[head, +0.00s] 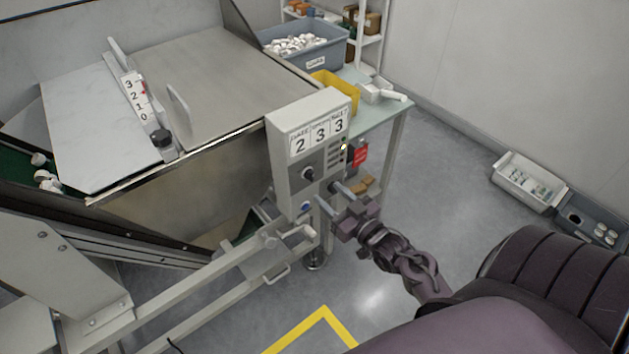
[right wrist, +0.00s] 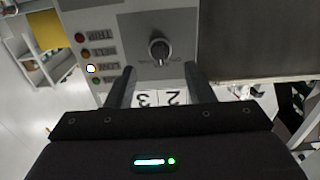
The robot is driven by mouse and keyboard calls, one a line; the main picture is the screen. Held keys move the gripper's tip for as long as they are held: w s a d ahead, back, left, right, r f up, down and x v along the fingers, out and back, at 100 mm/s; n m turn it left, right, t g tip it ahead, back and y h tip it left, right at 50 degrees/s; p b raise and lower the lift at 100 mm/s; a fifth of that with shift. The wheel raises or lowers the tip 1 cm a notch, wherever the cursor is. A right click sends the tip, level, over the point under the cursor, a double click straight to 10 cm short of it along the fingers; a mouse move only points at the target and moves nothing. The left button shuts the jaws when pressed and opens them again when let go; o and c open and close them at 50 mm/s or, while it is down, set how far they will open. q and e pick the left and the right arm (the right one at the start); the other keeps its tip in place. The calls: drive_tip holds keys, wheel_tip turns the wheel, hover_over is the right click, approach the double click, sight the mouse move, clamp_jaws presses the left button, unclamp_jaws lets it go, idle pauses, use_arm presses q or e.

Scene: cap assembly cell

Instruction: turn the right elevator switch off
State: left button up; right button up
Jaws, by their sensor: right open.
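The elevator control box (head: 308,125) stands on a post and shows the digits 2 3 3 on its face. Its dark rotary switch (head: 308,174) sits on a grey plate below the digits. In the right wrist view the switch knob (right wrist: 159,50) shows beyond and between the fingers, its handle roughly upright in that picture. My right gripper (head: 328,195) is open and empty, just in front of the box, at its lower right. In the right wrist view the gripper (right wrist: 158,84) has a finger on each side, apart from the knob. My left gripper is not in view.
One indicator light (right wrist: 90,68) glows white in a column beside the switch. A blue button (head: 305,207) is low on the box. A red tag (head: 360,155) hangs right of it.

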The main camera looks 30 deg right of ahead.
sight(313, 180)
drive_tip(key=w, duration=0.6)
drive_tip(key=shift+w+a+f, duration=0.1)
drive_tip(key=shift+w+a, duration=0.15)
drive_tip(key=shift+w, duration=0.05)
drive_tip(key=c, duration=1)
drive_tip(key=shift+d+n+p, duration=0.2)
drive_tip(key=shift+n+p, duration=0.4)
drive_tip(key=shift+n, duration=3.7)
